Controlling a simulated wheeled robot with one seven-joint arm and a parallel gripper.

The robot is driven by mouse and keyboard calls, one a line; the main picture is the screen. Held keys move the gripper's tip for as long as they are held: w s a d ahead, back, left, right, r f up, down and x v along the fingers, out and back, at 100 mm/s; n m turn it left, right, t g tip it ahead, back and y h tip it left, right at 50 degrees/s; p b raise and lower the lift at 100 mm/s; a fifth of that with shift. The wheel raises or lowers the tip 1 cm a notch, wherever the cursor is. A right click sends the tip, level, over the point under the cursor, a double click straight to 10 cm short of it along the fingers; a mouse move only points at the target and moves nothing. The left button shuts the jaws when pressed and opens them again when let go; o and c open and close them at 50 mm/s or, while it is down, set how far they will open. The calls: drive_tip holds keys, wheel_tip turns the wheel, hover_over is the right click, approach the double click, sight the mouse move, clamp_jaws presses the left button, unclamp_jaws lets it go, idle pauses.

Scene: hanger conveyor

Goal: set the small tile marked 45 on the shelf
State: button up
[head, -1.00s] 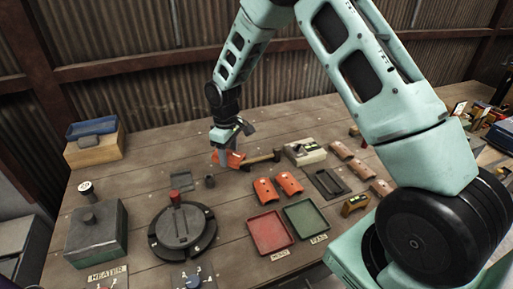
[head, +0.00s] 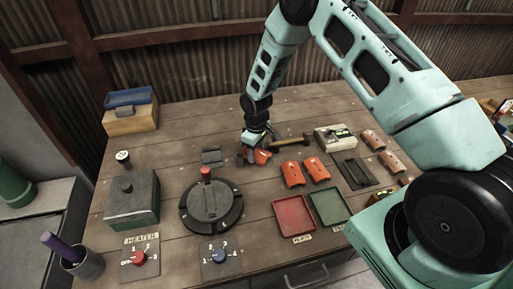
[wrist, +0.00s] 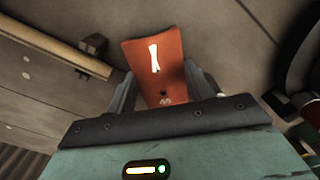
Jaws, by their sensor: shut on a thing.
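My gripper (head: 254,148) is shut on an orange-red curved tile (head: 262,157), low over the middle of the bench or at its surface; I cannot tell if it touches. In the wrist view the tile (wrist: 162,58) sits between the two fingers of my gripper (wrist: 164,92). It bears a white mark, but I cannot read 45 on it. Two similar orange tiles, one left (head: 291,174) and one right (head: 317,169), lie on the bench to its right. I cannot pick out a shelf for certain.
A hammer (head: 292,141) lies just right of my gripper. A dark round turntable (head: 190,222), a grey heater box (head: 120,212), a red tray (head: 292,232) and a green tray (head: 345,205) stand nearer. A wooden block (head: 115,126) with a blue tray (head: 128,98) is back left.

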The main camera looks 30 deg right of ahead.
drive_tip(key=shift+f, duration=0.1)
drive_tip(key=shift+f, duration=0.15)
drive_tip(key=o, duration=1)
